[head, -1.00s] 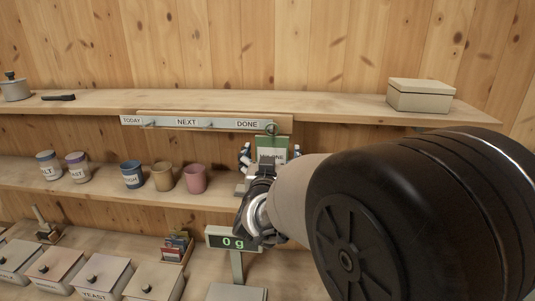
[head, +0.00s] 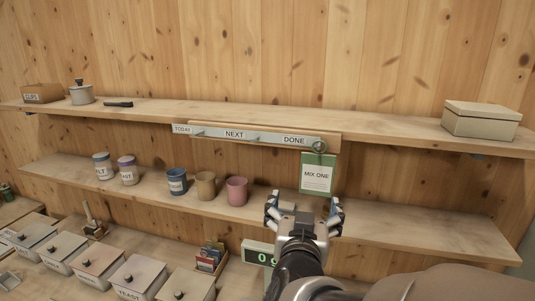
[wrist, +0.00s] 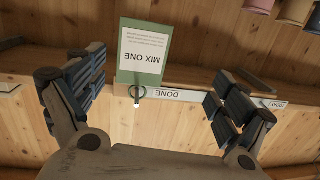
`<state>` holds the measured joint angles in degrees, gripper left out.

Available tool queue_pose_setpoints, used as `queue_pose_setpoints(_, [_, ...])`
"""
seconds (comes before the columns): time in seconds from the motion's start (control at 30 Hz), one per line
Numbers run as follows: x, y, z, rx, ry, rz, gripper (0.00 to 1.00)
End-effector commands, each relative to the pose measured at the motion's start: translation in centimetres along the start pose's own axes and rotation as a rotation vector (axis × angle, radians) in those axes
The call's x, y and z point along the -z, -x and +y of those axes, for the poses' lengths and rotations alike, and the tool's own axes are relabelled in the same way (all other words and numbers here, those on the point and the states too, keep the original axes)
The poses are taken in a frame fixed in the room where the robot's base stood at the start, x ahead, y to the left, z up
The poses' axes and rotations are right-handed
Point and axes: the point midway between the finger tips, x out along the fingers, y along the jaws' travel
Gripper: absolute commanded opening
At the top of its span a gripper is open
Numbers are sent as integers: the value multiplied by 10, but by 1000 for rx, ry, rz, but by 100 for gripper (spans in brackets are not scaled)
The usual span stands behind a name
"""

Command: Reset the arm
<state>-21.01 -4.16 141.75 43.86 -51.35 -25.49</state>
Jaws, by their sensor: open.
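My gripper (head: 304,208) is open and empty in front of the middle shelf, just below the hanging card, in the head view. In the wrist view my gripper (wrist: 157,98) shows its two fingers spread wide with nothing between them. The green-edged card marked MIX ONE (head: 317,174) hangs from a ring under the DONE end of the label rail (head: 262,136). The card also shows upside down in the wrist view (wrist: 144,50), apart from the fingers.
The upper shelf (head: 390,126) holds a lidded box (head: 481,119), a pot (head: 81,93) and a CUPS box (head: 42,93). Jars and cups, including a pink cup (head: 237,191), stand on the middle shelf. Lidded bins and a scale (head: 258,253) are below. The middle shelf's right part is clear.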

Motion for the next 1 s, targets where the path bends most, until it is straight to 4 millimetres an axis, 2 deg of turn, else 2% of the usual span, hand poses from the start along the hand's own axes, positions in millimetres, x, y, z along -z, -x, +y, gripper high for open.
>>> queue_pose_setpoints(0.03, [-17,3,-2,46,-19,-39,93])
queue_pose_setpoints(0.17, [-59,23,-14,194,-40,-196,93])
queue_pose_setpoints(0.33, [-123,70,-9,317,-7,-438,93])
queue_pose_setpoints(0.47, [-177,118,15,336,48,-640,93])
queue_pose_setpoints(0.6, [-229,171,55,283,108,-846,93])
queue_pose_setpoints(0.7, [-254,202,81,226,138,-960,93])
queue_pose_setpoints(0.8, [-267,224,100,179,156,-1035,93])
queue_pose_setpoints(0.9, [-273,235,109,153,164,-1072,93])
queue_pose_setpoints(1.0, [-273,238,111,147,165,-1083,93])
